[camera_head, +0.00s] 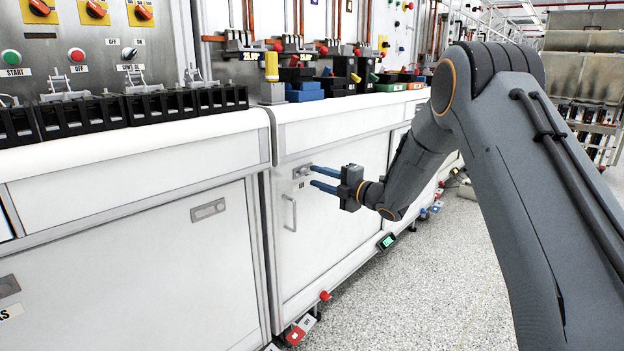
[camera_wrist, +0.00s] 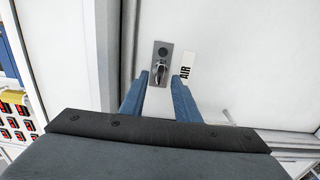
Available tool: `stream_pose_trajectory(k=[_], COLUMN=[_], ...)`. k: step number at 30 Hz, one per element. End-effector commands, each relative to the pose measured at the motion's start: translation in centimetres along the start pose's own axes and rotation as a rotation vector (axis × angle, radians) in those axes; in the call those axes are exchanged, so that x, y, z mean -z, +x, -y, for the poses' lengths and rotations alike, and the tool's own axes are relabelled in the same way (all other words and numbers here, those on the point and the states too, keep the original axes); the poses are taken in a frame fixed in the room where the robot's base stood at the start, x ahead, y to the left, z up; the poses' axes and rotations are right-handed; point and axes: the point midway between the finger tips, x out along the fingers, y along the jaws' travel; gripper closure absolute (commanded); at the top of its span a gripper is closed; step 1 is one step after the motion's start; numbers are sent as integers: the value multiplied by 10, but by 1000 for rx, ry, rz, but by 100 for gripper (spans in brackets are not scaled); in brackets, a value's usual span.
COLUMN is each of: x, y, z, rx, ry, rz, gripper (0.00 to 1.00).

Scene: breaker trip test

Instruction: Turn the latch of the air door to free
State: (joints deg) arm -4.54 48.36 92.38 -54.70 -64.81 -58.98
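The air door (camera_head: 335,232) is a white cabinet door with a bar handle (camera_head: 290,213). Its latch (camera_wrist: 159,70) is a small metal knob on a grey plate, beside a label reading AIR (camera_wrist: 186,72) in the wrist view. In the head view the latch plate (camera_head: 302,172) is small, close to my gripper's fingertips. My gripper (camera_head: 312,176) has two blue fingers, open with a gap between them, pointing at the door. In the wrist view the fingers (camera_wrist: 160,90) stand either side of the latch's lower part. I cannot tell whether they touch it.
A white counter (camera_head: 340,104) above the door carries coloured blocks and switchgear. Another white cabinet (camera_head: 130,265) stands to the left. A red-and-white OFF box (camera_head: 300,330) and a device with a green screen (camera_head: 387,242) sit low by the cabinets. The speckled floor (camera_head: 430,290) is open.

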Motion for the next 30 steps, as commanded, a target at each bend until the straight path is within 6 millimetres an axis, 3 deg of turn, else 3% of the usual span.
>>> stream_pose_trajectory(k=[7,17,18,23,30], x=[0,0,0,0,0], y=[29,34,34,34,34], z=[1,0,0,0,0], rx=[1,1,1,1,2], ry=[0,2,1,1,7], rz=[0,2,2,2,2], gripper=[71,71,73,100,100])
